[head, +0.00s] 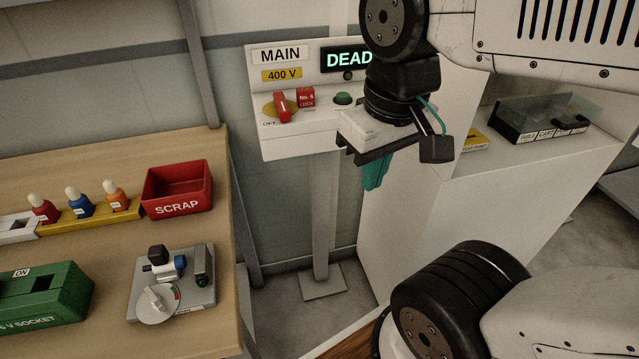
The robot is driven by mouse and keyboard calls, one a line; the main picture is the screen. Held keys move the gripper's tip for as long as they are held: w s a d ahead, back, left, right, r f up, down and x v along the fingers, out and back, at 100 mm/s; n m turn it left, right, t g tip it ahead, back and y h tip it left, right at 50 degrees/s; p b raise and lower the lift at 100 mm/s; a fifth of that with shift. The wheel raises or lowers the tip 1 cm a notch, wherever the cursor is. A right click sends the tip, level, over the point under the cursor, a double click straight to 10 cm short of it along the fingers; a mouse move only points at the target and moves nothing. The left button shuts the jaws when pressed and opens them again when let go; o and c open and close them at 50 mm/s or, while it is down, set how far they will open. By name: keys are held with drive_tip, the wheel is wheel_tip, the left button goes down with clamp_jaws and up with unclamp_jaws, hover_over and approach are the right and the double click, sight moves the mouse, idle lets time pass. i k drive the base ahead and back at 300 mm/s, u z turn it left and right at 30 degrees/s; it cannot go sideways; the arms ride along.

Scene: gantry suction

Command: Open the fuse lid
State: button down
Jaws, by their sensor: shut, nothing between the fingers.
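A black fuse box (508,131) with white labels, one reading TABLE, sits on top of the white cabinet at the right of the head view. A clear smoky lid (572,105) shows over it; its hinge and exact angle are hard to make out. My gripper (373,183) has teal fingers pointing down, shut and empty. It hangs in front of the main panel, well to the left of the fuse box and apart from it. My wrist hides part of the panel.
The main panel (275,145) reads DEAD and has a red switch handle (281,107), a red lock tag (306,97) and a green button (343,98). A yellow label plate (474,141) lies left of the fuse box. The wooden bench (100,245) at left holds a red SCRAP bin (178,209).

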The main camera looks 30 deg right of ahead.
sight(583, 122)
drive_tip(key=z, duration=2.05)
